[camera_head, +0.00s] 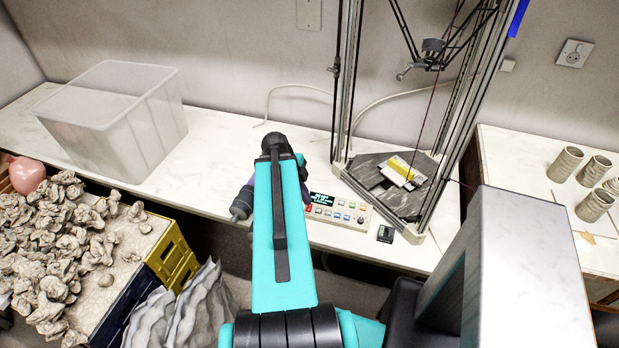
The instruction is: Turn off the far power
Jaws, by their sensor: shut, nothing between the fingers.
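A beige control box (338,211) with a lit display and several coloured buttons sits near the front edge of the white bench, right of my arm. A small black switch-like box (385,234) lies to its right, at the foot of the delta machine. A wall socket (574,53) is at the far right, and a blank-looking plate (309,14) is high on the wall. I cannot tell which of these is the far power. My gripper (238,211) appears as a narrow dark end left of my teal arm, shut and empty, apart from the control box. My arm hides part of the bench.
A tall delta machine frame (346,90) stands behind the control box with a yellow-white piece (404,171) on its bed. A clear bin (112,120) is at left. Crumpled clay lumps (60,235) fill the lower left. Clay cups (566,163) stand on the right bench.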

